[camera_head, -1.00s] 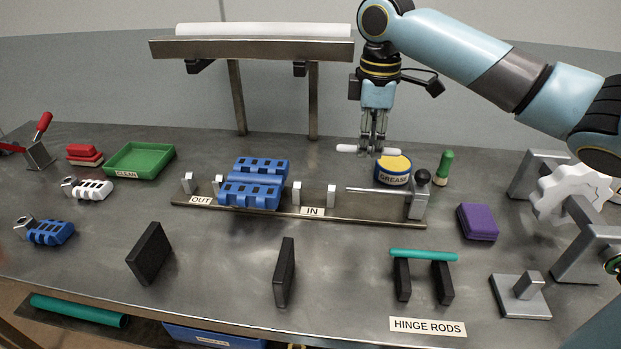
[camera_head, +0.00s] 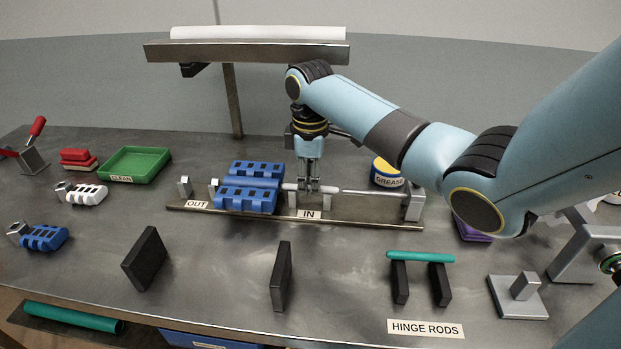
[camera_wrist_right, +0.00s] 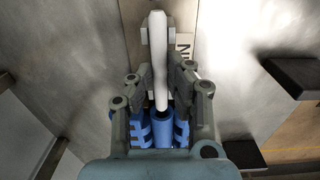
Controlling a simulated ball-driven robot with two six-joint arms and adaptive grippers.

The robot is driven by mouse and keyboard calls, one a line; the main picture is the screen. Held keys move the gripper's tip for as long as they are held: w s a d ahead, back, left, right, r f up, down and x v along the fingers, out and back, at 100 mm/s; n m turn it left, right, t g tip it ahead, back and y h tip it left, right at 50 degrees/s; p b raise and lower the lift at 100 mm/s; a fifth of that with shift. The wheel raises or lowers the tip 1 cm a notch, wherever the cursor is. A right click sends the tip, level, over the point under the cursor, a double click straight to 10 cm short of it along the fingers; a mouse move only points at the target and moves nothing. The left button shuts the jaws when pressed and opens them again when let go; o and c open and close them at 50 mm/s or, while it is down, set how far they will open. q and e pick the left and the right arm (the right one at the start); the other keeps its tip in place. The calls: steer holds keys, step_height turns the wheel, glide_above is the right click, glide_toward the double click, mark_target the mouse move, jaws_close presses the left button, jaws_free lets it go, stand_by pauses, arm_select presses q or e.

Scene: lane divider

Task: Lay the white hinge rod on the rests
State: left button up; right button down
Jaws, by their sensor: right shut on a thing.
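The white hinge rod (camera_head: 296,187) is held level between the fingers of my right gripper (camera_head: 309,187), at the rests (camera_head: 293,199) by the IN label (camera_head: 310,214). I cannot tell whether the rod touches the rests. In the right wrist view the rod (camera_wrist_right: 159,70) lies lengthwise between the shut fingers, in line with the blue hinge blocks (camera_wrist_right: 160,130). In the head view its left end is close to the blue hinge blocks (camera_head: 249,190). A thin metal push rod (camera_head: 375,193) stands to its right. My left gripper is not in view.
The GREASE tin (camera_head: 388,175) stands behind the push rod. A teal rod (camera_head: 421,256) lies on two black blocks at the front right. Two black plates (camera_head: 146,258) stand upright on the front table. A raised shelf (camera_head: 246,52) spans the back. The front middle is mostly clear.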

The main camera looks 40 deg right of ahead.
mark_target(310, 186)
steer(key=c, duration=1.3)
jaws_free()
steer(key=shift+f, duration=0.1)
steer(key=shift+o, duration=0.2)
step_height(310, 186, up, 12)
